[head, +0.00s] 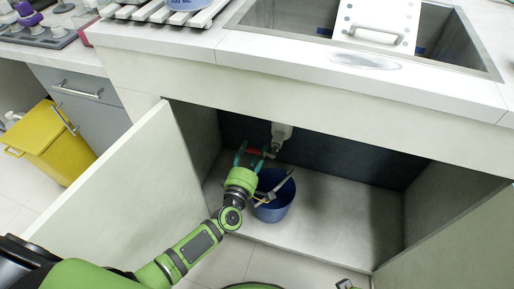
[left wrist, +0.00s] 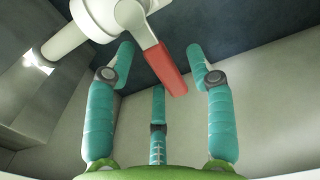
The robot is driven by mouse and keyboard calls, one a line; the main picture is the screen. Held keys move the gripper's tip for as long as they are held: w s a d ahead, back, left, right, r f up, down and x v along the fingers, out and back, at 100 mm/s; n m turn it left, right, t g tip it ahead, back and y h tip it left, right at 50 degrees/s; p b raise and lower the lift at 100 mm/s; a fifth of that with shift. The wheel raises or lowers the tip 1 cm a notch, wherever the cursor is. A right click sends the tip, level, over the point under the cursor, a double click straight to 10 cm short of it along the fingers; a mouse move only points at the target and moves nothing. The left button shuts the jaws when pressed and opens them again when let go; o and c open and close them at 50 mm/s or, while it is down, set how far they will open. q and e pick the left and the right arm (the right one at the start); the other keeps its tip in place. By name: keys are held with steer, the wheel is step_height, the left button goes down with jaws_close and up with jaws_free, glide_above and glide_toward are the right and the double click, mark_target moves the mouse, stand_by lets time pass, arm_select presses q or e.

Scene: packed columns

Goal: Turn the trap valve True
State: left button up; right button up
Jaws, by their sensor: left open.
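The trap valve's red handle (head: 255,151) sits on the white trap under the sink, inside the open cabinet. In the left wrist view the red handle (left wrist: 173,70) slants down from the white valve body (left wrist: 130,16), and a white pipe (left wrist: 68,40) leads off to the left. My left gripper (head: 249,158) is open, with its teal fingers pointing at the valve. In the left wrist view the handle shows between the spread left and right fingers of my left gripper (left wrist: 165,68), nearer the right one. I cannot tell if any finger touches it. My right gripper is not recognisable in view.
A blue bucket (head: 275,207) stands on the cabinet floor (head: 325,220), just right of my left gripper. The open cabinet door (head: 125,190) is left of my arm. The counter edge (head: 330,72) overhangs above. The cabinet floor to the right is clear.

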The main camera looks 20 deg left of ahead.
arm_select(q)
steer(key=shift+w, duration=1.1)
jaws_close()
arm_select(e)
steer(key=shift+w+r, duration=0.2)
steer(key=shift+r, duration=0.35)
arm_select(q)
steer(key=shift+r, duration=0.1)
